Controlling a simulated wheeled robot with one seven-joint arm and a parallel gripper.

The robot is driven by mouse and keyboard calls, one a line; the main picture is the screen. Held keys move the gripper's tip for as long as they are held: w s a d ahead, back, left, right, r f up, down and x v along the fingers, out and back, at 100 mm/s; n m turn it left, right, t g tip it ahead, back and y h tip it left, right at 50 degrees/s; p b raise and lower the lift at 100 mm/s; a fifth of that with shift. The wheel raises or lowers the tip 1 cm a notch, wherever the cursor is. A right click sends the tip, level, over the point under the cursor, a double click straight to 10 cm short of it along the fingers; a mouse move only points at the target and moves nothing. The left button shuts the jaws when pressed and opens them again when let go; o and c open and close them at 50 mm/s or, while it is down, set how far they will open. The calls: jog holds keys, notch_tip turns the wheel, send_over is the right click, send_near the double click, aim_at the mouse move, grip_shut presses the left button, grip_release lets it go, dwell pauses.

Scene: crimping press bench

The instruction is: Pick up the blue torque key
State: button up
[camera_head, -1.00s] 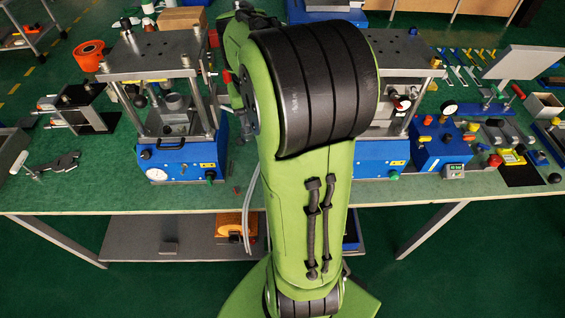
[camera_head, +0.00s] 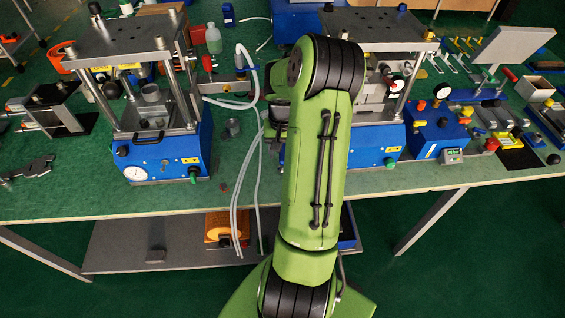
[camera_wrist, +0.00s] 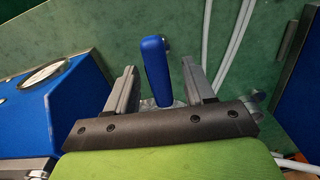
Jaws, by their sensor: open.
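The blue torque key (camera_wrist: 155,72) is in the wrist view, near the middle, as a long rounded blue handle. Its lower end is partly hidden by my gripper's dark body, where a bit of pale metal shows. My gripper (camera_wrist: 158,67) is open, with one grey finger on each side of the handle. Gaps show between the handle and both fingers, and the gripper holds nothing. In the head view my green arm covers the middle of the bench, and I cannot make out the key there.
A blue press base with a dial (camera_wrist: 45,75) stands close to the left finger. Pale hoses (camera_wrist: 232,45) run to the right of the fingers. In the head view, a left press (camera_head: 165,150) and a right press (camera_head: 375,135) flank the arm. A blue control box (camera_head: 437,130) stands further right.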

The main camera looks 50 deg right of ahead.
notch_tip(320, 180, down, 3)
jog(key=shift+f+b, duration=0.2)
jog(key=shift+b, duration=0.1)
jog(key=shift+r, duration=0.1)
jog(key=shift+c, duration=0.3)
grip_shut()
